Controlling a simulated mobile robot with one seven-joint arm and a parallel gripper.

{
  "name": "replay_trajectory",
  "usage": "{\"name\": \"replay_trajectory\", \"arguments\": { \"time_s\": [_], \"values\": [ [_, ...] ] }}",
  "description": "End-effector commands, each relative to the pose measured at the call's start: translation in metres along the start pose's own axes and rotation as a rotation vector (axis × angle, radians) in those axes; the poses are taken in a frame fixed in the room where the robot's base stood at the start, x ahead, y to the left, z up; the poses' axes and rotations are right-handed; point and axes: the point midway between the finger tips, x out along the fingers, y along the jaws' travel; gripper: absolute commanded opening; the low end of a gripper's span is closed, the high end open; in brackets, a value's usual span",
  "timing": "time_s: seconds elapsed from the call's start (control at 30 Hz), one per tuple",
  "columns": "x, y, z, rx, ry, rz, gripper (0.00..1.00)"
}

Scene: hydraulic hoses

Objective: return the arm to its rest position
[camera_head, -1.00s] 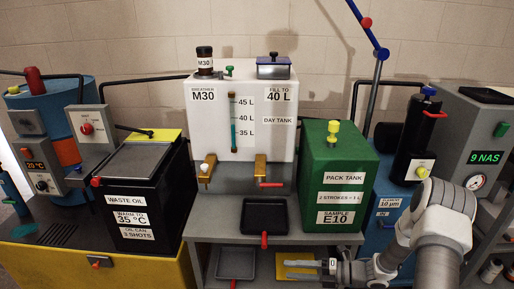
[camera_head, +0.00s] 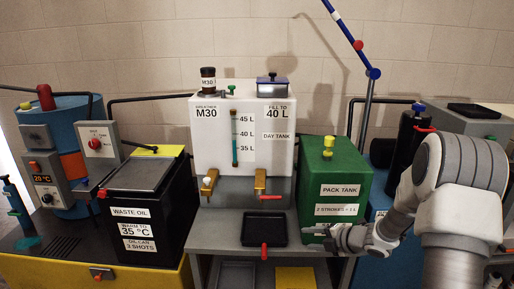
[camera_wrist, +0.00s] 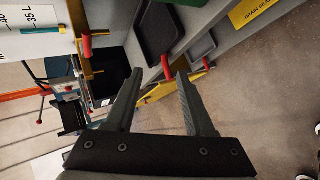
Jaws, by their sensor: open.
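My gripper (camera_head: 312,237) is in front of the lower face of the green pack tank (camera_head: 336,185) in the head view, to the right of the black drip tray (camera_head: 265,226). Its sample label is hidden behind my gripper. In the wrist view my gripper (camera_wrist: 160,76) has its two fingers apart with nothing held between them. The black tray (camera_wrist: 160,28) and a red handle (camera_wrist: 166,66) lie beyond the fingertips there. My arm stretches in from the right edge, bent at a large joint.
The white day tank (camera_head: 243,145) stands at the centre with brass taps below. The black waste oil bin (camera_head: 143,208) and blue drum (camera_head: 62,135) are at the left. My arm partly covers the blue unit (camera_head: 380,225) and the black cylinder (camera_head: 410,140). Open floor shows in the wrist view.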

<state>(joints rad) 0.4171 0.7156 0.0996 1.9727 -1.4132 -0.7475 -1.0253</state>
Motion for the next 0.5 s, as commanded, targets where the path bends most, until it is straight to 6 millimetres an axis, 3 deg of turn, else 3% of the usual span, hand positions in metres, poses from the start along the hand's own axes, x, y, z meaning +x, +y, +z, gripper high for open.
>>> {"name": "replay_trajectory", "arguments": {
  "time_s": [0.03, 0.23, 0.5],
  "values": [
    [-0.011, 0.017, 0.008, 0.031, -0.067, -0.015, 0.54],
    [-0.060, 0.064, 0.029, 0.231, -0.322, -0.050, 0.54],
    [-0.143, 0.106, 0.022, 0.576, -0.611, -0.020, 0.54]
  ]
}}
